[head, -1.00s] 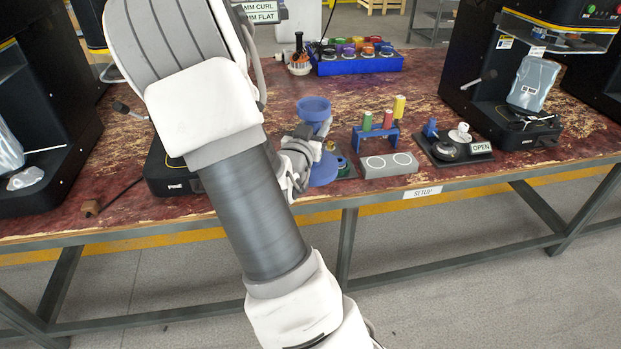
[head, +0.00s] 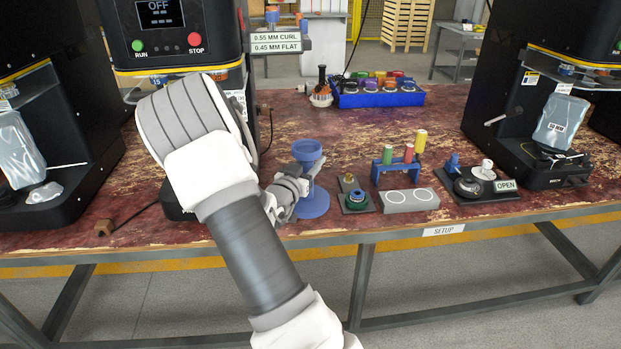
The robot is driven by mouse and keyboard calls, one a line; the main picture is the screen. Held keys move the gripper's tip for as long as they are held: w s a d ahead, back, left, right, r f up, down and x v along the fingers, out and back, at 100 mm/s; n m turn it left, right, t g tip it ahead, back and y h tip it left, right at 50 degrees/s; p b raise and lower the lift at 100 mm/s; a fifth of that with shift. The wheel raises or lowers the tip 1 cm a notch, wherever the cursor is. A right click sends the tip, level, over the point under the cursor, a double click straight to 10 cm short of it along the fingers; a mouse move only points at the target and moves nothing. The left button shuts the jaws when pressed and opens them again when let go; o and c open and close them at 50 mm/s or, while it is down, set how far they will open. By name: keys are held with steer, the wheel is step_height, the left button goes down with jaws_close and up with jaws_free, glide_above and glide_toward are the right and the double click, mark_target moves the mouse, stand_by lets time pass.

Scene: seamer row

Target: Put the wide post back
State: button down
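A blue rack (head: 390,170) on the bench holds a green post (head: 387,155), a red post (head: 408,153) and a taller yellow post (head: 420,142). I cannot tell which of these, if any, is the wide post. My gripper (head: 301,183) is at a blue stand with a cup-shaped top (head: 307,152) and a round base (head: 313,204). The fingers overlap the stand's middle, so I cannot tell if they are closed on it. My forearm hides part of the bench to the left.
Right of the stand are a dark plate with a green ring (head: 356,197), a grey block with two white circles (head: 410,201) and a tray with an OPEN label (head: 505,185). A blue holder (head: 380,97) stands behind. Black machines flank the bench. The bench middle is fairly clear.

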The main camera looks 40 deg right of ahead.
mark_target(316, 203)
steer(key=shift+w+f+b, duration=0.1)
steer(key=shift+f+b, duration=0.55)
steer(key=shift+f, duration=1.35)
steer(key=shift+f, duration=0.25)
steer(key=shift+c, duration=2.2)
jaws_free()
steer(key=shift+r, duration=0.1)
